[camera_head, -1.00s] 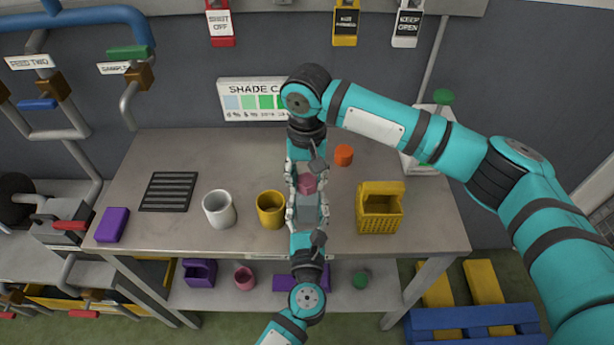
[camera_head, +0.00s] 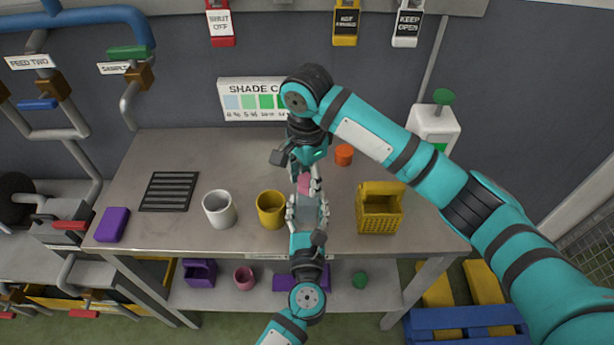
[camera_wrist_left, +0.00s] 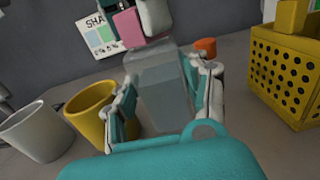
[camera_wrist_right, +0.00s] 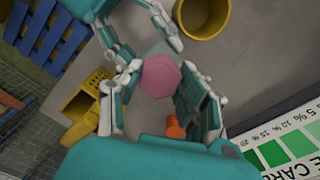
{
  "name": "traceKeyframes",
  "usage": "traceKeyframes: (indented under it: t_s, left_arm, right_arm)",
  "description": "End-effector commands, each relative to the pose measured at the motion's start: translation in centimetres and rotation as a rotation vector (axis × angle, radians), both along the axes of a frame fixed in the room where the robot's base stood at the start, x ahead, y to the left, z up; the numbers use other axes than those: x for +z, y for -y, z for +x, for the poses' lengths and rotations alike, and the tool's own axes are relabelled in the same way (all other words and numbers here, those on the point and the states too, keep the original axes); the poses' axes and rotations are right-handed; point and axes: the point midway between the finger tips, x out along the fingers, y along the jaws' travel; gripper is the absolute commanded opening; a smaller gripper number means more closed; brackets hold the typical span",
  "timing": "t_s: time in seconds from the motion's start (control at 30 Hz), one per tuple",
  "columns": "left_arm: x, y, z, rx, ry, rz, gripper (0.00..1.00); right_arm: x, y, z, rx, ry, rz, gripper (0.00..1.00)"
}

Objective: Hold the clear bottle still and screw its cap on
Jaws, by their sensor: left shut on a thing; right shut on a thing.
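The clear bottle (camera_wrist_left: 165,85) is a see-through, boxy body standing upright in the left wrist view. My left gripper (camera_head: 307,213) is shut around its sides from the front; the bottle also shows in the head view (camera_head: 307,208). The pink cap (camera_wrist_right: 160,77) is faceted and sits at the bottle's top, also visible in the left wrist view (camera_wrist_left: 140,24). My right gripper (camera_wrist_right: 160,100) comes from above and is shut on the cap, one finger on each side. The cap's lower edge is partly hidden, so I cannot tell how far it is threaded.
A yellow mug (camera_head: 270,209) and a white mug (camera_head: 219,209) stand left of the bottle on the grey table (camera_head: 180,250). A yellow perforated basket (camera_head: 380,212) stands right, and an orange cylinder (camera_head: 344,155) behind. A purple block (camera_head: 112,225) and dark grille (camera_head: 169,191) lie farther left.

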Motion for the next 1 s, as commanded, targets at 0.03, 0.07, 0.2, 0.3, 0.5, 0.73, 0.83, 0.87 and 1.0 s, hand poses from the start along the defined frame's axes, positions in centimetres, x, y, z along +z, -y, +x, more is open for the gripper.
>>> traceKeyframes:
  t_s: [0.03, 0.07, 0.2, 0.3, 0.5, 0.73, 0.83, 0.87, 1.0]
  left_arm:
    - [-0.15, -0.05, -0.03, 0.001, -0.003, 0.001, 0.00]
    - [-0.16, -0.04, -0.03, 0.001, -0.003, 0.001, 0.00]
    - [-0.17, -0.05, -0.03, 0.001, -0.004, 0.001, 0.00]
    - [-0.18, -0.06, -0.03, 0.001, -0.004, 0.001, 0.00]
    - [-0.21, -0.08, -0.03, 0.001, -0.004, 0.001, 0.00]
    - [-0.24, -0.09, -0.04, 0.001, -0.005, 0.001, 0.00]
    - [-0.25, -0.10, -0.03, 0.002, -0.005, 0.001, 0.00]
    - [-0.26, -0.10, -0.03, 0.002, -0.005, 0.001, 0.00]
    - [-0.27, -0.10, -0.03, 0.002, -0.006, 0.001, 0.00]
  right_arm:
    - [0.05, -0.06, -0.03, -0.031, 0.000, 0.002, 0.04]
    - [0.07, -0.04, -0.01, -0.042, 0.000, 0.001, 0.04]
    - [0.11, 0.00, 0.01, -0.049, 0.001, 0.000, 0.04]
    - [0.11, -0.01, 0.02, -0.049, 0.001, 0.000, 0.04]
    - [0.04, -0.16, -0.10, -0.277, -0.004, 0.004, 0.04]
    - [0.12, -0.02, 0.01, -0.561, 0.000, 0.001, 0.04]
    - [0.14, 0.00, 0.02, -0.574, 0.001, 0.000, 0.04]
    - [0.14, -0.01, 0.03, -0.573, 0.001, 0.000, 0.04]
    - [0.14, -0.01, 0.02, -0.571, 0.001, 0.000, 0.43]
